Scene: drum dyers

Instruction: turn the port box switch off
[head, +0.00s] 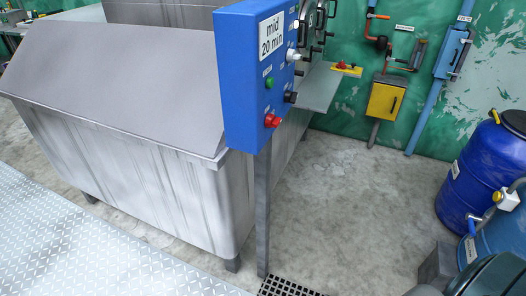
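I cannot tell for sure which box is the port box, as the small labels are too small to read. A blue switch box (453,53) with a lever on its right side hangs on the green wall at the upper right, with a small white label above it. A yellow box (385,99) with a dark handle is to its left, lower on the wall. A blue control box (243,85) reading "mid 20 min" stands close by on a post, with a green button (269,82), a red knob (271,121) and dark knobs. Neither of my grippers is in view.
A large steel vat (170,195) with a sloping lid fills the left. A blue drum (483,165) and other vessels stand at the right. A floor grate (288,287) lies at the bottom. Concrete floor (345,205) is clear between vat and drums.

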